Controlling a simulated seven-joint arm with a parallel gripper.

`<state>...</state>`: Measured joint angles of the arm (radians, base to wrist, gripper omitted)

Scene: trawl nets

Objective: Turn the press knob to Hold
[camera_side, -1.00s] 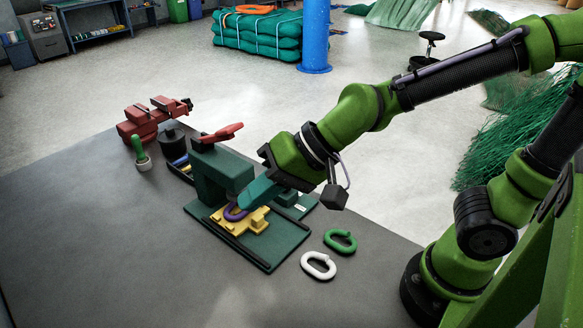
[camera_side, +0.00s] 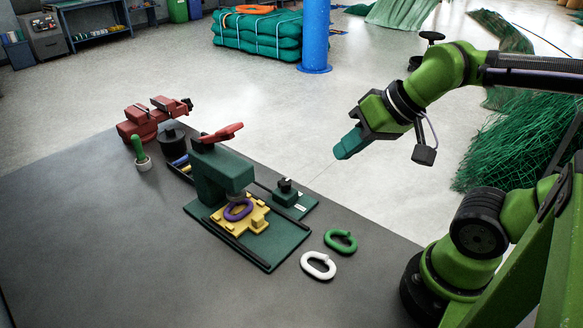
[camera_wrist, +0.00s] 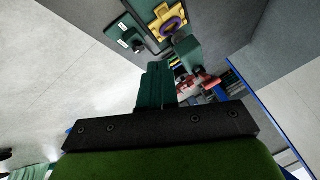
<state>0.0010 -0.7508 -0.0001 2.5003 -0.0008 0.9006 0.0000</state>
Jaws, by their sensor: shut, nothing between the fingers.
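The press knob (camera_side: 285,186) is a small black knob on a dark green box beside the press, with white labels near it. It also shows in the wrist view (camera_wrist: 137,45), too small to read its setting. The green press (camera_side: 218,170) with a red handle stands on a green base plate. A purple link (camera_side: 238,210) lies in its yellow fixture (camera_side: 256,223). My gripper (camera_side: 345,152) is shut and empty, raised above and to the right of the knob, clear of it. Its teal fingers (camera_wrist: 152,85) are together in the wrist view.
A green link (camera_side: 341,241) and a white link (camera_side: 318,265) lie on the grey table (camera_side: 110,240) right of the press. A red vise (camera_side: 150,120), a black cylinder (camera_side: 173,138) and a small potted cactus (camera_side: 140,152) stand behind left. The table's front left is clear.

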